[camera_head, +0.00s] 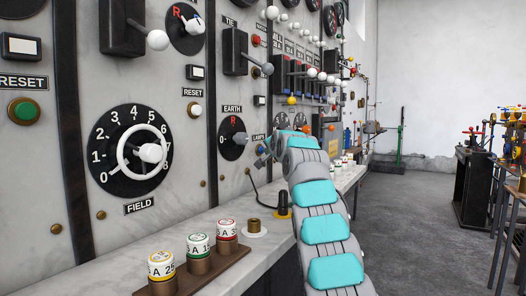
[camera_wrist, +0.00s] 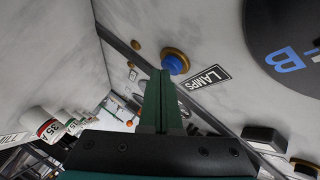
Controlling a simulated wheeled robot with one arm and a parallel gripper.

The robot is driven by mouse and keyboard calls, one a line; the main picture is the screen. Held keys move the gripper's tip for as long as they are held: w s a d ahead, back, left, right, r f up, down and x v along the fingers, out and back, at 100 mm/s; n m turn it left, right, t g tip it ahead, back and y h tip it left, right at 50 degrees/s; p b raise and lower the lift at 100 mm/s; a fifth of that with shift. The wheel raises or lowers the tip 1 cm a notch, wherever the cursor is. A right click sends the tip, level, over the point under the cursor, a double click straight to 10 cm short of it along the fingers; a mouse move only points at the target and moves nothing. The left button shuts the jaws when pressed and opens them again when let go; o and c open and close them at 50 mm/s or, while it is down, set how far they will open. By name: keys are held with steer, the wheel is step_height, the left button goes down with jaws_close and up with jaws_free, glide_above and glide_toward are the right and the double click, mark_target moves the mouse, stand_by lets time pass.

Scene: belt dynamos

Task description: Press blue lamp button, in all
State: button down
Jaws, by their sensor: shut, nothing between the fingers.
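The blue lamp button (camera_wrist: 174,64) is a small blue knob in a brass ring on the marble panel. It shows in the wrist view beside the LAMPS label (camera_wrist: 208,77). My gripper (camera_wrist: 162,74) is shut and empty, with its green fingers pointing at the panel. The fingertips are just left of the button in the wrist view; I cannot tell whether they touch it.
A marble ledge (camera_head: 262,247) under the panel bears a rack of fuses (camera_head: 198,250) and a black plug-like piece (camera_head: 283,205). The FIELD handwheel (camera_head: 150,153) and several levers stick out from the panel. Open floor (camera_head: 425,230) lies to the right, before workbenches (camera_head: 480,185).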

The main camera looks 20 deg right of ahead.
steer(key=shift+w+a, duration=0.2)
stand_by(0.5)
steer(key=shift+s+f, duration=0.1)
steer(key=shift+s+d+b, duration=0.55)
steer(key=shift+s+b, duration=0.1)
steer(key=shift+s, duration=0.1)
steer(key=s+d+b, duration=0.1)
steer(key=s, duration=0.1)
steer(key=s+d+b, duration=0.1)
steer(key=d+b, duration=0.1)
steer(key=shift+s, duration=0.4)
steer(key=shift+s, duration=0.1)
stand_by(0.5)
